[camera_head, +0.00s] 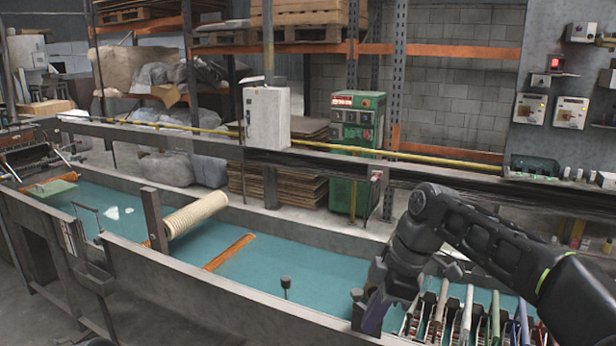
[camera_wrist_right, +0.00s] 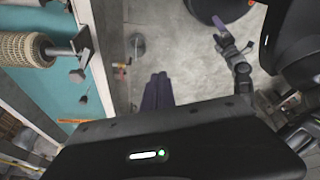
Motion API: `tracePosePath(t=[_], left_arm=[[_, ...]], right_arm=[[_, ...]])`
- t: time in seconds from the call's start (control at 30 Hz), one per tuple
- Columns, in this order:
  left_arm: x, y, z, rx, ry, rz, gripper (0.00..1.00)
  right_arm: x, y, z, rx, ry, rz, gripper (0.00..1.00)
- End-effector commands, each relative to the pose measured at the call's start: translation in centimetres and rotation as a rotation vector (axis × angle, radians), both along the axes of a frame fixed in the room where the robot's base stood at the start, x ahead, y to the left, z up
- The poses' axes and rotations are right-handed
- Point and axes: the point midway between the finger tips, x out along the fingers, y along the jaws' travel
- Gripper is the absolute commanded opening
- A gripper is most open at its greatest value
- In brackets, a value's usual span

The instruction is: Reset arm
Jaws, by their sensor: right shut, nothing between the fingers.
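My right arm comes in from the right in the head view. Its gripper (camera_head: 372,312) points down near the front wall of the teal trough. In the right wrist view its dark purple fingers (camera_wrist_right: 158,92) are together and empty, over grey floor. My left gripper (camera_wrist_right: 219,24) shows small in the right wrist view, at the end of a dark arm; its jaws are too small to read. The beige mesh tube (camera_head: 196,214) lies on its holder over the trough, well left of my right gripper. It also shows in the right wrist view (camera_wrist_right: 22,48).
The teal trough (camera_head: 290,268) runs across the front, with an orange-brown divider (camera_head: 230,252). A small black knob (camera_head: 286,284) stands by its front wall. Several coloured handles (camera_head: 467,312) stand beside my right gripper. A green machine (camera_head: 353,150) and shelves are behind.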

Motion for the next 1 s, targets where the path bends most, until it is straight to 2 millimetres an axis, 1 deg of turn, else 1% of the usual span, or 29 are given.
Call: tracePosePath(t=[0.17,0.23,0.37,0.47,0.57,0.67,0.7,0.77,0.8,0.87,0.9,0.97,1.0], left_arm=[[0.1,0.0,0.0,0.000,-0.003,0.001,0.97],[0.1,0.0,0.0,0.000,-0.003,0.001,0.97],[0.1,0.0,0.0,0.000,-0.002,0.001,0.97],[0.1,0.0,0.0,0.000,-0.002,0.001,0.97],[0.1,0.0,0.0,0.000,-0.002,0.001,0.97],[0.1,0.0,0.0,0.000,-0.002,0.001,0.97],[0.1,0.0,0.0,0.000,-0.002,0.001,0.97],[0.1,0.0,0.0,0.000,-0.002,0.001,0.97],[0.1,0.0,0.0,0.000,-0.002,0.001,0.97],[0.1,0.0,0.0,0.000,-0.002,0.001,0.97],[0.1,0.0,0.0,0.000,-0.002,0.001,0.97],[0.1,0.0,0.0,0.000,-0.002,0.001,0.97],[0.1,0.0,0.0,0.000,-0.002,0.001,0.97]], right_arm=[[2.4,0.7,0.3,0.038,-0.054,-0.138,0.00],[3.2,1.0,0.2,0.056,-0.074,-0.189,0.00],[4.8,2.0,-0.8,0.099,-0.101,-0.306,0.00],[6.1,2.9,-2.6,0.140,-0.109,-0.416,0.00],[7.1,4.0,-5.7,0.187,-0.098,-0.541,0.00],[7.5,5.0,-10.5,0.238,-0.065,-0.695,0.00],[7.3,5.4,-13.1,0.261,-0.042,-0.769,0.00],[6.4,5.9,-17.6,0.294,0.003,-0.890,0.00],[5.4,6.1,-20.8,0.312,0.036,-0.974,0.00],[3.3,6.1,-25.3,0.331,0.089,-1.093,0.00],[1.6,6.1,-28.1,0.337,0.125,-1.166,0.00],[-1.6,5.9,-32.0,0.338,0.178,-1.268,0.00],[-3.9,5.7,-34.4,0.332,0.214,-1.329,0.00]])
